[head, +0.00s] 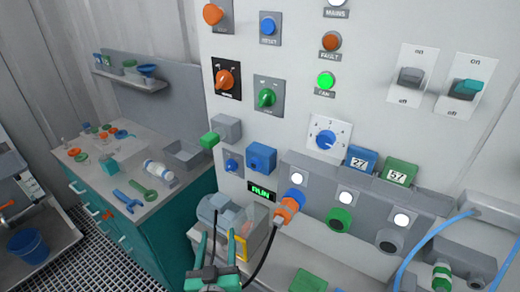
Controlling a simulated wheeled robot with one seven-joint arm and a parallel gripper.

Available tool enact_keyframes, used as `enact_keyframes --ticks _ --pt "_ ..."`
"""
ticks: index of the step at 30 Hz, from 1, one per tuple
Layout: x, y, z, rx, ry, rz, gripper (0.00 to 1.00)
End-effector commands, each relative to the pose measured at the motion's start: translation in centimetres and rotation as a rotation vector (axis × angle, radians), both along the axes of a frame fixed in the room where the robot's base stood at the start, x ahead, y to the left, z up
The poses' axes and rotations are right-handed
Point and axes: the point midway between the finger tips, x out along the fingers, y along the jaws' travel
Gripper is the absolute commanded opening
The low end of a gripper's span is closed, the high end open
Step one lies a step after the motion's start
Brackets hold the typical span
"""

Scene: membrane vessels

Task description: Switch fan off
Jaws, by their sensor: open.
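The panel (380,25) carries a lit green lamp (325,80) labelled FAN. Below and left of it is a green rotary knob (266,97) on a grey plate; its small lettering is unreadable. At the right are a grey-levered switch (410,76) and a teal-levered switch (467,88), each marked "on" above and "off" below. I cannot tell which control belongs to the fan. My gripper (216,240) is at the bottom, left of centre, its two teal fingers apart and nothing visible between them. It is well below the knobs and switches.
A blue selector dial (328,138), an orange rotary knob (226,79) and a lit RUN display (260,190) are also here. An orange plug (290,205) with a black cable and a grey motor (216,207) stand near my gripper. A cluttered workbench (110,210) is at left.

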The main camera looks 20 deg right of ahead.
Motion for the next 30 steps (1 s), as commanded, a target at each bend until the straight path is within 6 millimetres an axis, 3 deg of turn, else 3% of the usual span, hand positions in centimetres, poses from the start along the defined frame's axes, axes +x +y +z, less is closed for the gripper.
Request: enact_keyframes --ticks 1,6,13,18,24,30 --pt "1.3 -0.4 2.0 0.007 -0.025 -0.028 0.53" --pt "4.3 -2.0 7.8 0.048 -0.085 -0.135 0.53" --pt "6.4 -4.0 16.4 0.14 -0.179 -0.284 0.53" --pt "6.6 -5.4 22.8 0.237 -0.255 -0.393 0.53" --pt "5.4 -6.8 29.6 0.376 -0.342 -0.511 0.53" --pt "3.8 -7.6 33.8 0.487 -0.401 -0.587 0.53"
